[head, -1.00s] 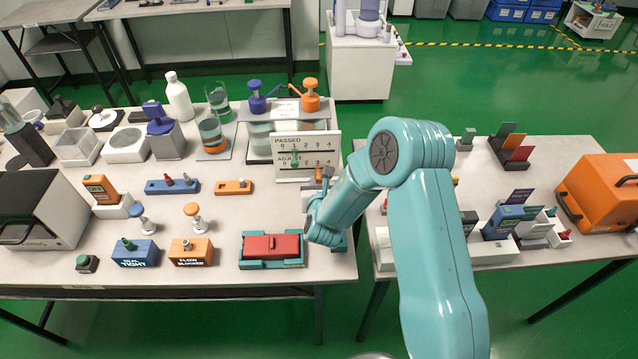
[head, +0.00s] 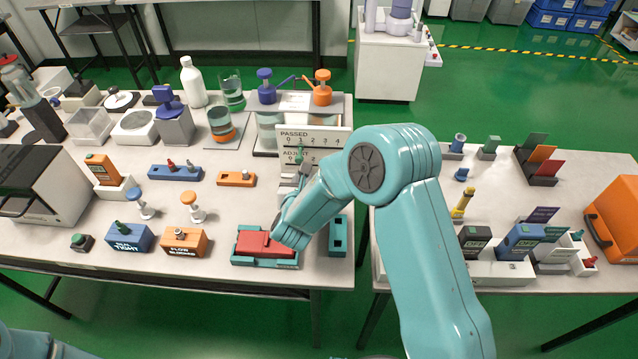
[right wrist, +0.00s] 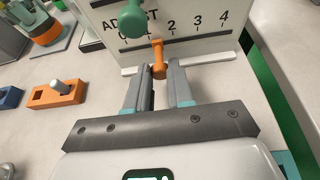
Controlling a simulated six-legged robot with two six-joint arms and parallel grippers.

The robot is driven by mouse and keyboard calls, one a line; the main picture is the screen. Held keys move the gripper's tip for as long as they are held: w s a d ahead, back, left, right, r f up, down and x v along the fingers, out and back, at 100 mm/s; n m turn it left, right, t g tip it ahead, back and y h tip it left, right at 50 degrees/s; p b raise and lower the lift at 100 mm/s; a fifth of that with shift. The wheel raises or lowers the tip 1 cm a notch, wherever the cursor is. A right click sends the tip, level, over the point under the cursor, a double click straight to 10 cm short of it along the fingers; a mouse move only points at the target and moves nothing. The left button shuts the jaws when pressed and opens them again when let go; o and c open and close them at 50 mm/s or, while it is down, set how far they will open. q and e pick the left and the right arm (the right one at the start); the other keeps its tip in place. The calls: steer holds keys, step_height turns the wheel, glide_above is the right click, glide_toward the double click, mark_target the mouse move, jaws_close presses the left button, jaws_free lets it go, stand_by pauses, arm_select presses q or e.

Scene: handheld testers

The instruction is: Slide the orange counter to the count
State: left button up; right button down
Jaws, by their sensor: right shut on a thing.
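A white board (head: 330,142) with an upper scale marked PASSED and a lower scale marked ADJUST stands at the table's back right. In the right wrist view the orange counter (right wrist: 158,58) sits in the lower slot, between the marks 1 and 2. My right gripper (right wrist: 160,86) is shut on it, one finger on each side. The green counter (right wrist: 132,18) is on the upper slot, and in the head view (head: 300,151) it stands near the 1. In the head view my right gripper (head: 302,176) hides the orange counter. My left gripper is out of view.
A red tester in a teal cradle (head: 265,261) lies below my right wrist. An orange block (head: 236,178) and a blue block (head: 175,173) lie left of the board. Pump bottles stand behind it. A gap separates the two tables.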

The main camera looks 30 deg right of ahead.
steer(key=shift+w+a+r, duration=0.15)
steer(key=shift+w+a, duration=0.2)
steer(key=shift+a, duration=0.15)
steer(key=shift+s+d, duration=0.1)
steer(key=shift+d, duration=0.05)
steer(key=c, duration=1.2)
jaws_free()
steer(key=shift+o, duration=1.1)
steer(key=shift+a, duration=0.25)
steer(key=shift+s+d, duration=0.1)
steer(key=shift+d, duration=0.05)
steer(key=shift+s+a, duration=0.15)
steer(key=shift+a, duration=0.05)
steer(key=b+v, duration=0.1)
steer(key=v, duration=1.5)
steer(key=shift+d, duration=0.1)
steer(key=shift+s, duration=0.1)
